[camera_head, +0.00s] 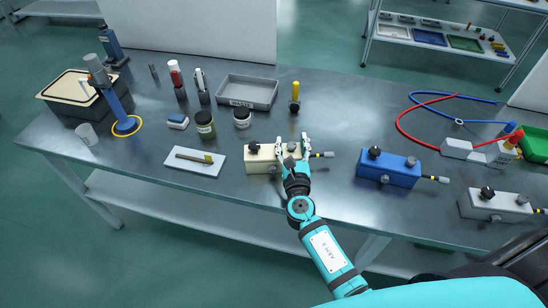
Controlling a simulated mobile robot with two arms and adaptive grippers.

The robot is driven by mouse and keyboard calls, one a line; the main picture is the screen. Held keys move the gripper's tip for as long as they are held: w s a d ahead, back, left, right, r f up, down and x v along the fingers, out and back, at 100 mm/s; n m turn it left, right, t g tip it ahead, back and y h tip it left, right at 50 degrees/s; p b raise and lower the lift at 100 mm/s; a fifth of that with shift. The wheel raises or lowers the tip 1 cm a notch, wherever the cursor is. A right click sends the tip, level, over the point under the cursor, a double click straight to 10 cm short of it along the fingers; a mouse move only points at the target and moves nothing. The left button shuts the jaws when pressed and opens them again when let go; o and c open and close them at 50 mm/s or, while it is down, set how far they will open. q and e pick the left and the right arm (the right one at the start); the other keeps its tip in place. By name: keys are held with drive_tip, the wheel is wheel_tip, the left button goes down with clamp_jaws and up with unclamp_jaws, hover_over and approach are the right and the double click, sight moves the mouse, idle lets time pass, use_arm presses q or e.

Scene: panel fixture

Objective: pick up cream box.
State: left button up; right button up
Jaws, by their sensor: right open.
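The cream box (261,160) lies on the grey metal table near its front edge. It has dark knobs on top and a dark plug on a short stub at its right end. My right gripper (292,146) is over the right part of the box, with its fingers open and apart. The fingers hide part of the box top, and I cannot tell whether they touch it. My left gripper is not in view.
A blue box (390,168) and a grey box (494,205) stand to the right. A white tray with a brush (195,161) lies to the left. Jars (205,124), a grey bin (246,91) and a yellow-topped tool (295,96) stand behind. Red and blue cables loop at right.

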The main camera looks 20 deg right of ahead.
clamp_jaws()
drive_tip(key=shift+r, duration=0.1)
idle(0.5)
